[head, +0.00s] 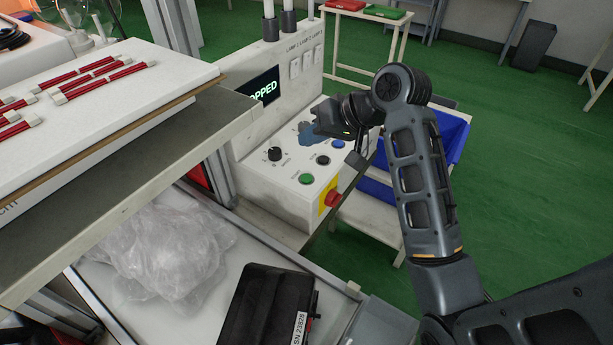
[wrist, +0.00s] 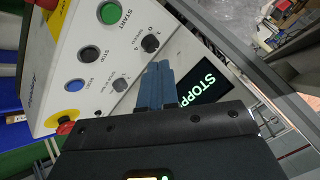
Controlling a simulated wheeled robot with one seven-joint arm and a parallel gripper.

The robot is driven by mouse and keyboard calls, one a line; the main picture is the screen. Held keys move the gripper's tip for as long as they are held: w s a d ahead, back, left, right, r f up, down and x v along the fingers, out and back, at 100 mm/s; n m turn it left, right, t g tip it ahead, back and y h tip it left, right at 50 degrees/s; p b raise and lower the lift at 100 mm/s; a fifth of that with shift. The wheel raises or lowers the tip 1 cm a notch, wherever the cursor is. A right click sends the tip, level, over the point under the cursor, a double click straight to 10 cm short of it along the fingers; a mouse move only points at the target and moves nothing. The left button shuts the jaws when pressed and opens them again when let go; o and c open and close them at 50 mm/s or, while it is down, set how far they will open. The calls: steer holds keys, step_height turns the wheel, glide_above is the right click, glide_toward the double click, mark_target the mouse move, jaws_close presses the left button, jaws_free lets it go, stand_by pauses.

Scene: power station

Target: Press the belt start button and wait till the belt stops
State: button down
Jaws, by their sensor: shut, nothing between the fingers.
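The control box (head: 268,185) stands at the middle of the head view, with a green start button (head: 306,179), a black stop button (head: 322,160) and a blue button (head: 338,144). In the wrist view the green button (wrist: 109,13) reads START and the black button (wrist: 89,54) reads STOP. My gripper (head: 308,132) is shut and empty above the box's back part, apart from the green button. Its blue fingertips (wrist: 160,82) show in the wrist view.
A red emergency knob (head: 333,198) on a yellow plate sits on the box's front edge. A clear plastic bag (head: 165,245) and a black case (head: 268,308) lie below on the belt surface. A white board with red-handled items (head: 75,80) is at left. Blue bins (head: 452,137) stand behind my arm.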

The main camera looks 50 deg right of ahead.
steer(key=b, duration=0.4)
glide_above(311, 178)
step_height(311, 178, down, 6)
steer(key=shift+r, duration=0.15)
steer(key=shift+f+b, duration=0.4)
steer(key=shift+f, duration=0.6)
steer(key=shift+f, duration=0.15)
stand_by(0.8)
steer(key=shift+f, duration=0.25)
